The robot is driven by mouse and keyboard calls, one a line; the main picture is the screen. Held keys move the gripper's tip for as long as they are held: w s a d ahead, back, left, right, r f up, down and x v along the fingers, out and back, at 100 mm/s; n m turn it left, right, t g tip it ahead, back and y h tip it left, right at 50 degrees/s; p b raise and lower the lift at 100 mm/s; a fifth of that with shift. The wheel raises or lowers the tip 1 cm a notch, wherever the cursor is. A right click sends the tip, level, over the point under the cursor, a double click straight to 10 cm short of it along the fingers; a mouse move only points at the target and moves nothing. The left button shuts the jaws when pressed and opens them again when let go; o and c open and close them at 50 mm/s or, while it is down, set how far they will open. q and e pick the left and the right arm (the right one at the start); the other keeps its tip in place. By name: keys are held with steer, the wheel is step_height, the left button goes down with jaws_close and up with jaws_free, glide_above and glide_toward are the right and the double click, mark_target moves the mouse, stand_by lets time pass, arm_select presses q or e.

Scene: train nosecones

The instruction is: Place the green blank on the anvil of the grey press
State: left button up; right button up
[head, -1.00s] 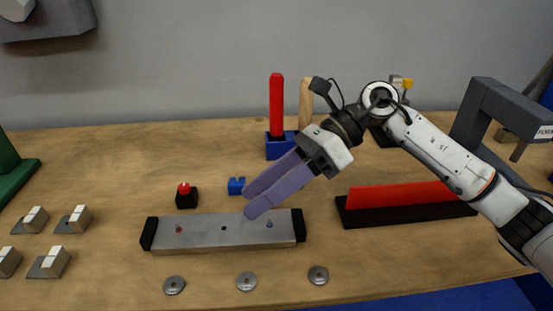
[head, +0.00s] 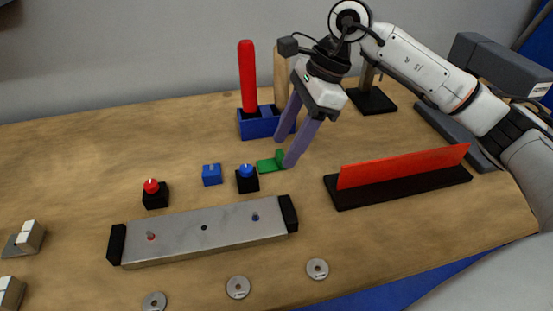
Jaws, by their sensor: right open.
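The green blank (head: 267,165) lies on the wooden table right of the blue-topped button, with a flat part and a raised part. My right gripper (head: 286,152) points down, open, its fingertips at the raised part. One finger partly covers the blank; I cannot tell whether they touch. The grey press (head: 500,55) stands at the far right, partly hidden behind my right arm. Its anvil cannot be made out. My left gripper is not in view.
A red fin on a black base (head: 400,187) stands between blank and press. A blue holder (head: 257,124) with a red handle stands behind. A metal bar (head: 190,238) with black ends and several washers (head: 238,287) lie in front.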

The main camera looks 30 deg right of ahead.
mark_target(271, 161)
steer(key=shift+x, duration=1.35)
steer(key=c, duration=1.2)
